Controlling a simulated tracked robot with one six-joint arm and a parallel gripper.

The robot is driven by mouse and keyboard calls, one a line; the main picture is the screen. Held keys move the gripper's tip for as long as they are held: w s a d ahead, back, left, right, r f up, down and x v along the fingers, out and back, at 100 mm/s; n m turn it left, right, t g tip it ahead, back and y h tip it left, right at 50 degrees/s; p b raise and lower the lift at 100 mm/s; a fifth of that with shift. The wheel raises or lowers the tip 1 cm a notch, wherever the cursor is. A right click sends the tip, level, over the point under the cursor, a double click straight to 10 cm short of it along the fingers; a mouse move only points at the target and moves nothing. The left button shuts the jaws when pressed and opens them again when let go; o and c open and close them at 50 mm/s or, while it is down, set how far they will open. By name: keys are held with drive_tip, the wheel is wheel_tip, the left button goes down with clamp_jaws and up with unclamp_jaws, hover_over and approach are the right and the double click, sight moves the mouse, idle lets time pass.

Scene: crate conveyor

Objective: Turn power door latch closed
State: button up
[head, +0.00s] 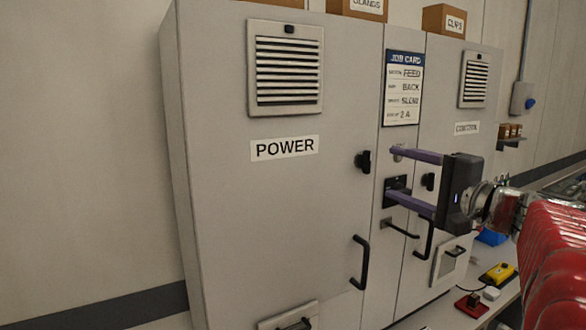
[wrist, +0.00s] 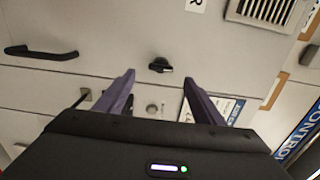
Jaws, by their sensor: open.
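The power door latch (head: 363,161) is a small black turn knob on the right edge of the grey power door (head: 270,215), below the POWER label (head: 285,148). In the wrist view the latch (wrist: 160,65) shows just beyond and between my fingertips, with its nose pointing right. My gripper (head: 390,174) has a dark body and two purple fingers, spread apart and empty. In the head view it is right of the latch, over the middle panel. The fingers also show in the wrist view (wrist: 158,76), apart from the latch.
The black power door handle (head: 360,262) stands out below the latch. The middle panel carries a job card (head: 403,88) and a small round fitting (wrist: 152,107). The control door's black knob (head: 428,181) is behind my gripper. Boxes (head: 444,20) stand on the cabinet top.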

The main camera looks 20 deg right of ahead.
drive_tip(key=shift+s+d, duration=0.2)
drive_tip(key=shift+s, duration=1.1)
drive_tip(key=shift+s+d, duration=0.15)
drive_tip(key=shift+s, duration=1.15)
drive_tip(key=shift+f, duration=0.1)
drive_tip(key=w+a+f+n+g+y, duration=0.1)
drive_tip(key=w+a+f+n+g, duration=0.25)
drive_tip(key=a+f, duration=0.55)
drive_tip(key=w+a+f+n+g+y, duration=0.25)
drive_tip(key=a+f+g, duration=0.25)
drive_tip(key=a+f, duration=0.35)
drive_tip(key=s+a+f+n+g+h, duration=0.2)
drive_tip(key=s+a+f+n, duration=0.3)
drive_tip(key=s, duration=0.3)
drive_tip(key=s+a+f+n+g+h, duration=0.1)
drive_tip(key=s+a+f+n+h, duration=0.3)
drive_tip(key=s+f, duration=0.3)
drive_tip(key=shift+s+a+f+n+g, duration=0.35)
drive_tip(key=shift+a+n, duration=0.35)
drive_tip(key=shift+a, duration=0.05)
